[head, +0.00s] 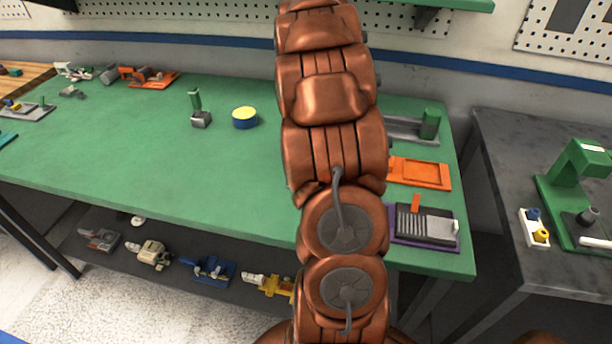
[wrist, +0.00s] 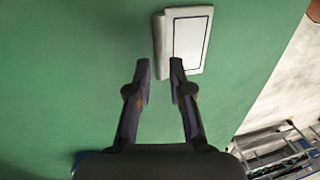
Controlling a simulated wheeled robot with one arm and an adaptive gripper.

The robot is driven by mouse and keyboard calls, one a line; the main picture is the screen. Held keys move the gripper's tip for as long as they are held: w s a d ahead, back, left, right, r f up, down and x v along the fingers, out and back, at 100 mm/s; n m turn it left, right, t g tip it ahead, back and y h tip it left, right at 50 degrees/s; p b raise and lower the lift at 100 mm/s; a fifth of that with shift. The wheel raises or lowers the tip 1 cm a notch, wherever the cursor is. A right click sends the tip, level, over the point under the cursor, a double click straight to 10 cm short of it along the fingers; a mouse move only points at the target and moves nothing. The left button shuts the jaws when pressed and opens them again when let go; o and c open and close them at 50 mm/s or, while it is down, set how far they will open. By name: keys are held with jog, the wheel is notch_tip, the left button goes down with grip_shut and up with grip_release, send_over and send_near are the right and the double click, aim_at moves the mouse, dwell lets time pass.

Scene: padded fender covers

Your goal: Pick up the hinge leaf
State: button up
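A pale, flat rectangular plate with a thin black outline and a thicker ridge along its left side, apparently the hinge leaf (wrist: 190,40), lies on the green surface in the wrist view. In the head view I cannot pick out the plate, and my arm hides the middle of the bench and my gripper.
The green bench (head: 120,150) has open room left of my arm. A yellow-topped round tin (head: 245,117) and a grey block with a green post (head: 200,115) stand there. An orange tray (head: 420,173) and a purple-based fixture (head: 425,240) are at right.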

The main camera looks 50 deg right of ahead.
jog(key=shift+s+a+f+p, duration=0.1)
jog(key=shift+a+f+p, duration=0.05)
jog(key=shift+f, duration=0.55)
jog(key=shift+s+a+f+p, duration=0.1)
jog(key=shift+f+p, duration=0.05)
jog(key=shift+f, duration=0.5)
jog(key=shift+c, duration=0.4)
grip_shut()
